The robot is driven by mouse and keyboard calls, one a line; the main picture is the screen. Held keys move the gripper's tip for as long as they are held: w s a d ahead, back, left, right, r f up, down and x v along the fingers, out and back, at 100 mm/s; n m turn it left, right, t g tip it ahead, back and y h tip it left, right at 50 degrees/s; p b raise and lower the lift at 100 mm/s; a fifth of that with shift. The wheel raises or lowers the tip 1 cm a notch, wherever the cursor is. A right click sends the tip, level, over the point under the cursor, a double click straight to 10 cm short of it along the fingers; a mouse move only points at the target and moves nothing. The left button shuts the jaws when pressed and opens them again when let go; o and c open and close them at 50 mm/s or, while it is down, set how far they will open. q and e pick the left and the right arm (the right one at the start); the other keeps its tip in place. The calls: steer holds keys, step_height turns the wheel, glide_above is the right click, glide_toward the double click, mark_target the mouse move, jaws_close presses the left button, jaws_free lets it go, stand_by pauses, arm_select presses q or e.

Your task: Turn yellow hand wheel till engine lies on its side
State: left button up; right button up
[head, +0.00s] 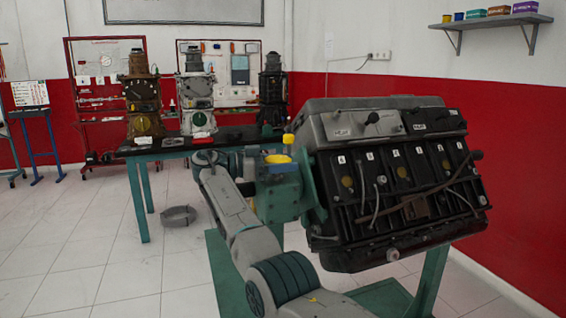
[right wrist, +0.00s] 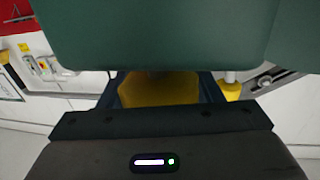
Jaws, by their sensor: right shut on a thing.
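The black and grey engine (head: 400,180) is held on a teal stand (head: 428,285) at the right of the head view. It sits tilted, with its grey cover uppermost and its lettered side towards me. The yellow hand wheel (head: 278,159) is on the teal gearbox (head: 283,190) at the engine's left, with a yellow knob (head: 289,139) above it. My right gripper (head: 262,158) reaches it from the left and is shut on it. In the right wrist view a yellow part (right wrist: 158,90) lies between the fingers, below a green housing (right wrist: 150,35). My left gripper is not seen.
A dark-topped workbench (head: 125,151) with several smaller engines stands behind. A wall shelf (head: 490,21) is at the upper right.

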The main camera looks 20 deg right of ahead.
steer(key=shift+f, duration=0.2)
stand_by(0.3)
steer(key=o, duration=1)
steer(key=shift+r, duration=0.1)
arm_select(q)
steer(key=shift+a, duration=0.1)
